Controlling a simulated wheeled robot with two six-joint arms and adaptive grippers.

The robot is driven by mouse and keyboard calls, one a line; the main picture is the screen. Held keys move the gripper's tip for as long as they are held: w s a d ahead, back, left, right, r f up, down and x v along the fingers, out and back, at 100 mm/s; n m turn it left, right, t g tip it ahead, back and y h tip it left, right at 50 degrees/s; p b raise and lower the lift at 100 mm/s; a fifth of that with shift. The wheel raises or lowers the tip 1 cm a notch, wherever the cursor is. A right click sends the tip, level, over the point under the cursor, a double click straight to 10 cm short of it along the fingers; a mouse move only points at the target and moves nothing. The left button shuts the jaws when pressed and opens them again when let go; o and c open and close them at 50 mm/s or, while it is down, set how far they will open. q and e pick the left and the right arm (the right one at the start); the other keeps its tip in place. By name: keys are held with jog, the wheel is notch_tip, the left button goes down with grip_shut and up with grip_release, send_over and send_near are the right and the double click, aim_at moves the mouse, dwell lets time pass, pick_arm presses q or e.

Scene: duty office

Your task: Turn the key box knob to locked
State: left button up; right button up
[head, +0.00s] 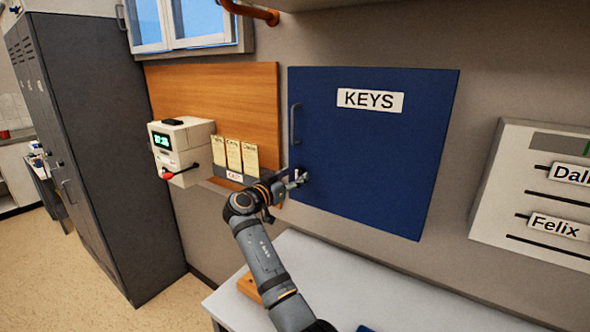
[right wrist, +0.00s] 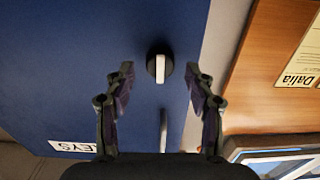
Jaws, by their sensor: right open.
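The blue key box (head: 375,150) hangs on the wall with a "KEYS" label and a door handle at its left side. In the right wrist view its blue door (right wrist: 60,60) fills the left and middle. The knob (right wrist: 160,66) is a round black disc with a white grip bar, which runs up and down in that view. My right gripper (right wrist: 161,80) is open, its two fingers on either side of the knob with gaps, not touching it. In the head view my right gripper (head: 297,180) is at the door's lower left and hides most of the knob. My left gripper is not in view.
A wooden board (head: 245,90) left of the box carries a time clock (head: 183,150) and a rack of cards (head: 234,156). A white table (head: 290,262) stands below. A name board (head: 535,190) is at right, grey lockers (head: 90,140) at left.

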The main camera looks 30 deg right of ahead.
jog(key=shift+w+d+r, duration=0.1)
jog(key=shift+d+r, duration=0.05)
jog(key=shift+d, duration=0.15)
jog(key=shift+w+d, duration=0.15)
jog(key=shift+d, duration=0.05)
grip_shut()
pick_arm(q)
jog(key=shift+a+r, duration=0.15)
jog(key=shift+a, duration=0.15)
